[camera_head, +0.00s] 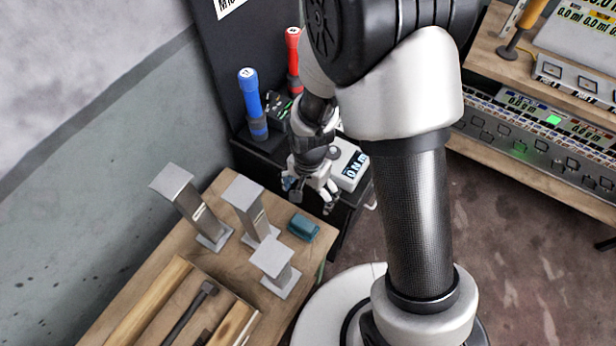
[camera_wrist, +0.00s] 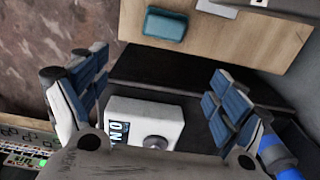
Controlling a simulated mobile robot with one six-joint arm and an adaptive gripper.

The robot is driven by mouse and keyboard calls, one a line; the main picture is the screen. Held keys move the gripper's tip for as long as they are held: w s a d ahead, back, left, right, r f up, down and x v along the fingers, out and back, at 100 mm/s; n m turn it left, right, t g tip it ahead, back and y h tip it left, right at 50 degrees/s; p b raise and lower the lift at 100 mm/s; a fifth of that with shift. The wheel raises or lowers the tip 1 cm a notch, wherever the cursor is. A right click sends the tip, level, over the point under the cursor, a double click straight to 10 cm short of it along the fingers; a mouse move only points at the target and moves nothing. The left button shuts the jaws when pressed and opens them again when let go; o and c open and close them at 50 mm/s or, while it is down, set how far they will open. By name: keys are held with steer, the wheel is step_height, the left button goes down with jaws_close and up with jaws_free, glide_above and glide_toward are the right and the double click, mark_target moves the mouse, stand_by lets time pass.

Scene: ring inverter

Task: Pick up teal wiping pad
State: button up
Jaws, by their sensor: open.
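The teal wiping pad (camera_head: 303,228) lies on the wooden table near its right edge, beside the grey metal stands. It also shows in the wrist view (camera_wrist: 165,24) at the top, on the wood near the table edge. My gripper (camera_head: 330,193) is up and to the right of the pad in the head view, over the black surface beside the table. In the wrist view my gripper (camera_wrist: 160,100) has its blue-padded fingers wide apart with nothing held between them. The pad lies beyond the fingertips and apart from them.
Grey stands (camera_head: 248,208) stand left of the pad. A wooden tray (camera_head: 150,300) with a dark tool is at the front. A white device with a display (camera_wrist: 150,122) sits on the black surface below my gripper. Blue (camera_head: 252,100) and red (camera_head: 293,60) handled tools stand behind.

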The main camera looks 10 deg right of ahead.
steer(key=b, duration=0.3)
glide_above(306, 220)
steer(key=f, duration=1.2)
steer(key=shift+s+d, duration=0.1)
steer(key=shift+d, duration=0.2)
steer(key=shift+a+f+b, duration=0.15)
steer(key=shift+f+b, duration=0.35)
steer(key=shift+f, duration=0.95)
steer(key=shift+a+f+b, duration=0.15)
steer(key=shift+f+b, duration=0.35)
steer(key=shift+f, duration=0.9)
steer(key=c, duration=1.2)
steer(key=shift+r, duration=0.1)
step_height(306, 220, up, 20)
steer(key=p, duration=0.5)
